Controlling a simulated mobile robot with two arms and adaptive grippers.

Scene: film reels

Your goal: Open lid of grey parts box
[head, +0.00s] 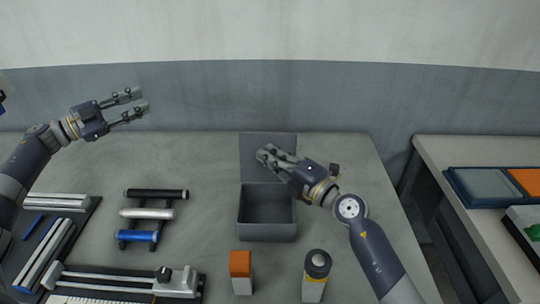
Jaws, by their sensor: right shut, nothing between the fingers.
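The grey parts box (267,232) stands near the middle of the table. Its lid (256,143) stands raised at the back, so the box shows open, and the part of the inside that I see looks empty. My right gripper (264,154) is shut and empty, over the back of the box and in front of the lid. It hides part of the lid and the box's back right rim. I cannot tell whether it touches the lid. My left gripper (140,103) is open and empty, raised over the back left of the table, away from the box.
A rack of rollers with black, silver and blue bars (143,236) stands left of the box. Metal rail devices (125,281) fill the front left. A side table (480,150) holds trays at right.

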